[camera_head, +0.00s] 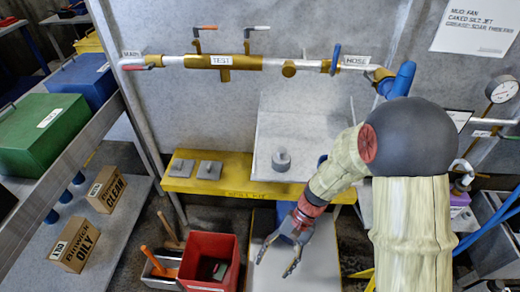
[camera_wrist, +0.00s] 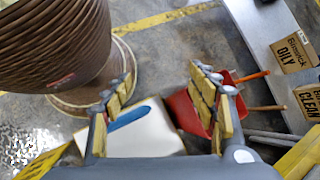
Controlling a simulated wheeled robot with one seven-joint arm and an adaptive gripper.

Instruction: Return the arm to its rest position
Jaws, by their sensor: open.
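My gripper (camera_head: 289,246) hangs at the end of my bent arm in the head view, low over a pale panel (camera_head: 322,262). Its fingers are spread apart with nothing between them. In the wrist view my gripper (camera_wrist: 160,105) also shows open, its yellow-padded fingers to the left and right. Beyond the fingers lie a white surface with a blue patch (camera_wrist: 128,119) and part of the red bin (camera_wrist: 183,113). My arm reaches down from the right side of the head view.
The red bin (camera_head: 232,250) stands left of my gripper. A yellow bench (camera_head: 235,187) runs behind it, below a pipe with valves (camera_head: 222,62). Cardboard boxes (camera_head: 75,242) sit on the left shelf. A large brown ribbed drum (camera_wrist: 60,45) fills the wrist view's upper left.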

